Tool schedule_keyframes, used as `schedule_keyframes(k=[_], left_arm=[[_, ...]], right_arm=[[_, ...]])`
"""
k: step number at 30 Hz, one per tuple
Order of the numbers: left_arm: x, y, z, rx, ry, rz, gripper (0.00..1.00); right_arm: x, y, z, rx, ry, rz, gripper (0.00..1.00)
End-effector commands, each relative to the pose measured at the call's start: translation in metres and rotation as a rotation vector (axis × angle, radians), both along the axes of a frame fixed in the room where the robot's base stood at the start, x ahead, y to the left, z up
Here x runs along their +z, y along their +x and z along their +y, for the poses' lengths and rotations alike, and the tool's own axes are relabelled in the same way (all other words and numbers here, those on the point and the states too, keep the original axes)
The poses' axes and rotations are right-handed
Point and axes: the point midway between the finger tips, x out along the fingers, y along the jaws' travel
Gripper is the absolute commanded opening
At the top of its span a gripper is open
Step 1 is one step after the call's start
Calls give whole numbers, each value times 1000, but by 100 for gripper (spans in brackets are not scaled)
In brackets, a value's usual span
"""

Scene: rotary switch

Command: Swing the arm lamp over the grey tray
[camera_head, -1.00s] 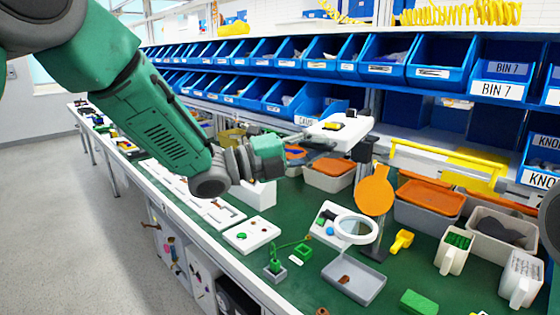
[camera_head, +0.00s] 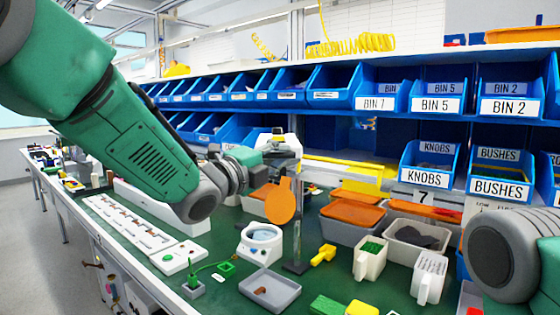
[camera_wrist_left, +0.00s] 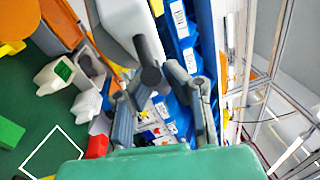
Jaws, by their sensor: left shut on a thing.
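A white lamp head (camera_head: 278,141) with a dark and yellow part on top sits high beside a dark upright post (camera_head: 297,222). It looks like the arm lamp. My left gripper (camera_head: 284,155) is at it, shut on it; the fingers are small and partly hidden in the head view. In the left wrist view the dark fingers (camera_wrist_left: 155,88) are close together by the white head (camera_wrist_left: 125,18). The grey tray (camera_head: 291,297) lies on the green bench below, in front of the post, with a small brown piece in it. My right gripper is out of view.
A yellow scoop (camera_head: 323,255), white holders (camera_head: 370,259) and grey boxes (camera_head: 349,230) are to the right. Blue bins (camera_head: 383,95) line the back.

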Motion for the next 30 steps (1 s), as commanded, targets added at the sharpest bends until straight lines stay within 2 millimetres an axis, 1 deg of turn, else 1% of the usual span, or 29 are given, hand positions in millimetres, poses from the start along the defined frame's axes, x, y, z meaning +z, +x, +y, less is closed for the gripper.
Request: schedule_keyframes(k=[1,7,9,10,18,22,26,30], left_arm=[[-12,-4,-7,-13,14,18,0],[-12,-4,-9,-14,15,18,0],[-12,-4,-10,-15,15,18,30],[-11,-4,-10,-15,15,17,32],[-6,-3,-7,-10,8,8,32],[-6,-8,0,-7,8,8,32],[-8,-24,14,-7,7,8,32],[-13,-47,35,-7,7,10,32]], right_arm=[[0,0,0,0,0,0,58],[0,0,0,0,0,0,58],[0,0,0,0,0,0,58],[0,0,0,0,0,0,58],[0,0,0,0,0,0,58],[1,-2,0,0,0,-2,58],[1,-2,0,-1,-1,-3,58],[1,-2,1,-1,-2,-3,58]])
